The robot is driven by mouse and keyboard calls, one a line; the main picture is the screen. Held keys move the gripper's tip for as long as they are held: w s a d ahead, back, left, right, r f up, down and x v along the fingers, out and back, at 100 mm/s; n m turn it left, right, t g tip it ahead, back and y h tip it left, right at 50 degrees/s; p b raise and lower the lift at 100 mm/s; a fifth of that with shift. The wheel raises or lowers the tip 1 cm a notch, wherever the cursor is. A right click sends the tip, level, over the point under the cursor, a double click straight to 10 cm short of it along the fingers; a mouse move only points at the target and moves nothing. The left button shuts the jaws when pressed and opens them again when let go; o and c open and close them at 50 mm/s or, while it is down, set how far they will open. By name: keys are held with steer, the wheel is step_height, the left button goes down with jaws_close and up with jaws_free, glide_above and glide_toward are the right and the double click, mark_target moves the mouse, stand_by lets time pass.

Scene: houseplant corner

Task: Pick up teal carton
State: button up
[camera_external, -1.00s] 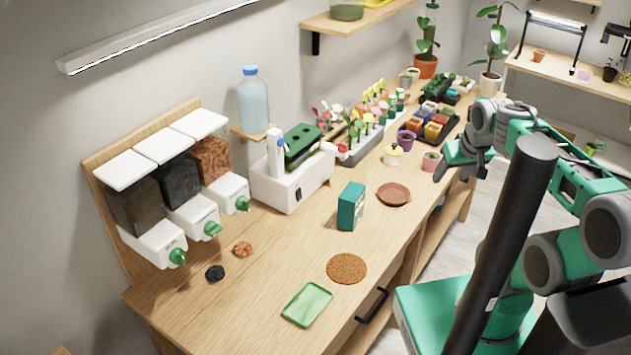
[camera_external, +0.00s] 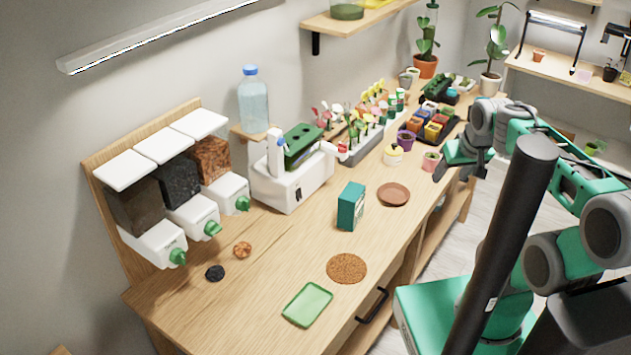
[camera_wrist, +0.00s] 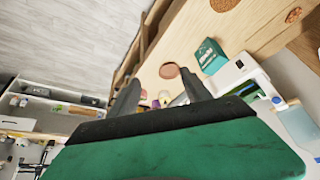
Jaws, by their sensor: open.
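The teal carton (camera_external: 350,206) stands upright on the wooden bench, between the white machine and the round cork mat. It also shows in the wrist view (camera_wrist: 210,57), beyond my fingers and a little right of the middle. My gripper (camera_external: 462,167) is over the right edge of the bench, well behind and to the right of the carton and apart from it. In the wrist view my gripper (camera_wrist: 160,97) has its two grey fingers spread, with nothing held between them.
A brown saucer (camera_external: 393,194) lies right of the carton and the cork mat (camera_external: 346,268) in front of it. A green tray (camera_external: 307,304) is at the front edge. The white machine (camera_external: 291,180) stands behind the carton. Small pots, including a pink one (camera_external: 430,161), are near my gripper.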

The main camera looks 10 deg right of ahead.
steer(key=shift+o, duration=0.5)
steer(key=o, duration=0.9)
steer(key=shift+c, duration=0.2)
steer(key=m+t+y+b, duration=0.4)
steer(key=m+y+b, duration=1.1)
steer(key=b, duration=1.2)
glide_above(360, 203)
steer(key=s, duration=0.2)
step_height(360, 203, down, 19)
steer(key=m+h, duration=0.2)
steer(key=f+m+b, duration=0.1)
steer(key=m, duration=0.1)
steer(key=w+d+f+m+t+y+b, duration=0.1)
steer(key=f+m, duration=0.1)
steer(key=m, duration=0.1)
steer(key=d+f+m+b, duration=0.1)
steer(key=f+m, duration=0.1)
steer(key=m, duration=0.1)
steer(key=shift+w+f+t, duration=0.15)
steer(key=shift+t, duration=0.15)
steer(key=shift+w+a+f, duration=0.1)
steer(key=shift+a, duration=0.15)
steer(key=x, duration=0.7)
steer(key=shift+a, duration=0.25)
